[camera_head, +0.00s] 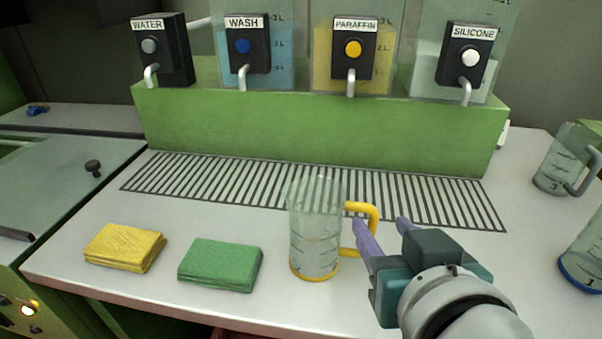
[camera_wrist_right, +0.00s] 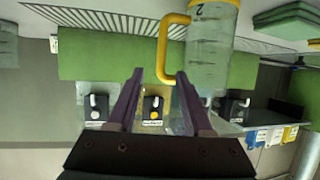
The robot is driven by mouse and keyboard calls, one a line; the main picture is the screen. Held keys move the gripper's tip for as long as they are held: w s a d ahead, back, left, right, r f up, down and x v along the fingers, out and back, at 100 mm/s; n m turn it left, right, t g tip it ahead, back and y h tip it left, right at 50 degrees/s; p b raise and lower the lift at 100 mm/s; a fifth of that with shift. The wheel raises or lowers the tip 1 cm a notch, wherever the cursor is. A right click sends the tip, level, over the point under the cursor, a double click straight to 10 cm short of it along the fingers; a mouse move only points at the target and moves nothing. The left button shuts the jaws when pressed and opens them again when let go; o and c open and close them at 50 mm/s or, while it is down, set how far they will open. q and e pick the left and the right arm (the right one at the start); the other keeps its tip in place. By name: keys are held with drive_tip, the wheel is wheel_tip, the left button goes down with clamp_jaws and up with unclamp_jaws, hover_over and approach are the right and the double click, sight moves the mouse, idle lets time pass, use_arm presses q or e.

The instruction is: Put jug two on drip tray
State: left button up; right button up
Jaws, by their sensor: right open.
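Jug two (camera_head: 313,245) is a clear jug with a yellow handle and yellow base rim. It stands upright on the counter, just in front of the drip tray (camera_head: 215,180), a dark slatted grille. In the wrist view the jug (camera_wrist_right: 212,50) appears upside down, with a 2 on it. My right gripper (camera_head: 383,227) is open at the handle side of the jug. In the wrist view the handle appears between the fingertips (camera_wrist_right: 160,75); I cannot tell whether they touch it. My left gripper is out of view.
A green dispenser block (camera_head: 320,130) with water, wash, paraffin and silicone taps stands behind the tray. A yellow cloth (camera_head: 125,246) and a green cloth (camera_head: 220,264) lie left of the jug. Two other jugs (camera_head: 555,165) (camera_head: 585,255) stand at the right.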

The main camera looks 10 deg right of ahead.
sight(375, 222)
drive_tip(key=x, duration=0.5)
drive_tip(key=shift+s+f, duration=0.15)
drive_tip(key=shift+f, duration=0.05)
drive_tip(key=shift+c, duration=0.3)
clamp_jaws()
idle(0.9)
